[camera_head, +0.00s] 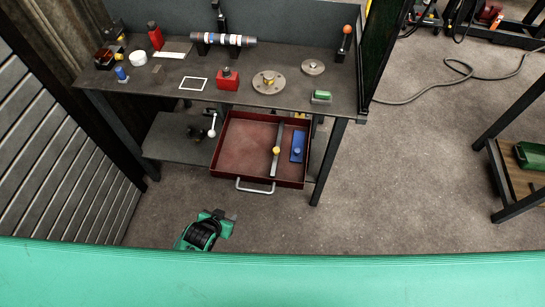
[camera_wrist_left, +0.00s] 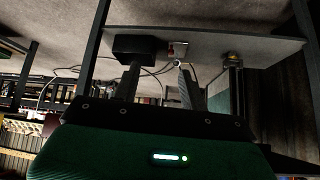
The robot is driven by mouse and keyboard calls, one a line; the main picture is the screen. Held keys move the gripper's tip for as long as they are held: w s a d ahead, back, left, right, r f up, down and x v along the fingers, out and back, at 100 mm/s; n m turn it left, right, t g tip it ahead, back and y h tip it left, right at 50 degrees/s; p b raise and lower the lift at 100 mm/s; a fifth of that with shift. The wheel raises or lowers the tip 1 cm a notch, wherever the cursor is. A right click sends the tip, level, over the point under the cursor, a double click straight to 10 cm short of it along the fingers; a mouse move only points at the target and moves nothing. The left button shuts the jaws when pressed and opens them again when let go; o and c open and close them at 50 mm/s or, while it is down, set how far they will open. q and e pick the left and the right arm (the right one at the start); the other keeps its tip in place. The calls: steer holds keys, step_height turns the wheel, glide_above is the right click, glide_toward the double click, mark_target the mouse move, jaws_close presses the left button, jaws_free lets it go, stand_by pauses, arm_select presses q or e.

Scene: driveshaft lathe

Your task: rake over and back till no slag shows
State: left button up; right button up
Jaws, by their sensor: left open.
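My left gripper (camera_head: 218,217) is in front of the workbench, below and left of the red drawer, over bare floor. In the left wrist view its two fingers (camera_wrist_left: 160,85) stand apart with nothing between them. I cannot make out a rake or slag for certain in either view. The red drawer (camera_head: 243,149) is pulled out under the bench, with a silver front handle (camera_head: 255,187). In it lie a long grey bar with a yellow knob (camera_head: 276,150) and a blue piece (camera_head: 297,147). My right gripper is not in view.
The dark bench top (camera_head: 215,98) holds a red block (camera_head: 228,80), a round flange (camera_head: 269,81), a green block (camera_head: 321,97) and a striped shaft (camera_head: 224,39). A lower shelf (camera_head: 165,140) is left of the drawer.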

arm_select(q)
steer(key=w+d+r+t+b, duration=0.1)
steer(key=w+d+r, duration=0.2)
steer(key=r, duration=0.5)
steer(key=m+t+h+b, duration=0.1)
steer(key=m+t+h, duration=0.1)
steer(key=t+h, duration=0.15)
glide_toward(275, 151)
steer(key=shift+g+h, duration=0.25)
steer(key=shift+h, duration=0.1)
steer(key=x, duration=0.4)
steer(key=p+x, duration=0.1)
steer(key=x, duration=0.3)
steer(key=shift+w+a, duration=0.15)
steer(key=shift+w, duration=0.15)
jaws_close()
